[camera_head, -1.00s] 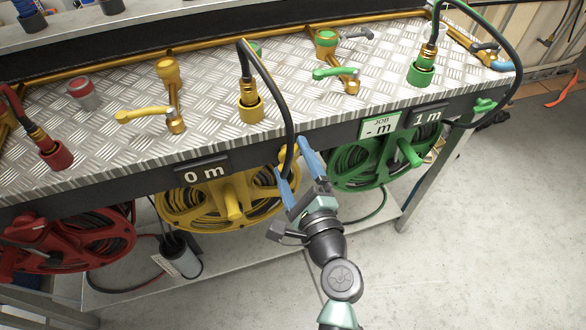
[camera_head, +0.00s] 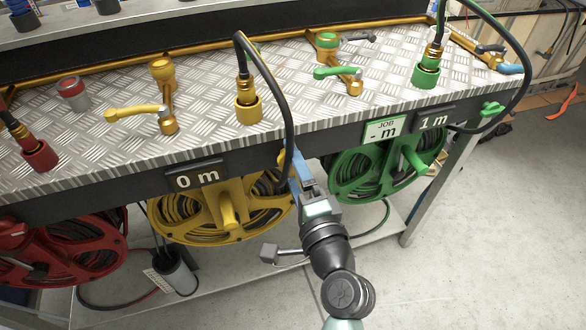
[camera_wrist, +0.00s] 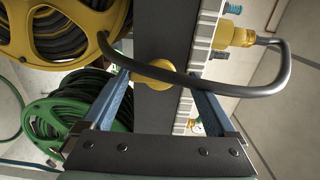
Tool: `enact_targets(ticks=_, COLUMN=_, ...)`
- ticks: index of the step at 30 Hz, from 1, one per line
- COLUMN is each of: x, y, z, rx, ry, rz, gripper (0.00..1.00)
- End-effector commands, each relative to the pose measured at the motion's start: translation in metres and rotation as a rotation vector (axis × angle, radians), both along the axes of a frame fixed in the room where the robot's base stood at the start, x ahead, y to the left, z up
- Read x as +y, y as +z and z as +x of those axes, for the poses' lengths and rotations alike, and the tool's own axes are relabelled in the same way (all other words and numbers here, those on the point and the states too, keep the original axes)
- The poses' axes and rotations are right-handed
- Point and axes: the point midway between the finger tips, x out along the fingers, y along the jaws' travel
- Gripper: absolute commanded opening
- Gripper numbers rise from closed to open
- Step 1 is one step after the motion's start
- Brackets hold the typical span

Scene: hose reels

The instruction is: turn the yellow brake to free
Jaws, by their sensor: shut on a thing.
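The yellow brake (camera_wrist: 162,65) is a round knob on the dark front edge of the bench, seen between my fingertips in the wrist view. The black hose crosses over it there. In the head view it is mostly hidden behind the hose and my fingers. My gripper (camera_head: 289,165) has blue fingers and is shut on the brake; it also shows in the wrist view (camera_wrist: 158,76). The yellow reel (camera_head: 226,208) hangs under the bench just left of my gripper. How far the brake is turned cannot be told.
The yellow outlet's black hose (camera_head: 289,110) loops down close past my fingers. The 0 m display (camera_head: 197,176) is to the left. The green reel (camera_head: 375,172) hangs close right, with a green brake (camera_head: 491,109) farther right. A yellow lever (camera_head: 135,111) stands on the bench top (camera_head: 205,105).

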Motion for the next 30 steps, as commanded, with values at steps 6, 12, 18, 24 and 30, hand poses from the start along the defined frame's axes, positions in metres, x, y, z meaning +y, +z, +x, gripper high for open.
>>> enact_targets(ticks=6, x=0.0, y=-0.001, z=0.0, rx=0.0, ry=0.0, rz=-0.01, gripper=0.37)
enact_targets(ticks=12, x=0.0, y=-0.001, z=0.0, rx=0.0, ry=0.0, rz=-0.012, gripper=0.37)
enact_targets(ticks=18, x=0.0, y=-0.001, z=0.0, rx=0.0, ry=0.0, rz=-0.009, gripper=1.0)
enact_targets(ticks=24, x=-0.002, y=-0.001, z=-0.006, rx=-0.001, ry=-0.001, rz=-0.008, gripper=1.0)
enact_targets(ticks=30, x=-0.013, y=-0.002, z=-0.037, rx=0.003, ry=-0.002, rz=-0.008, gripper=1.0)
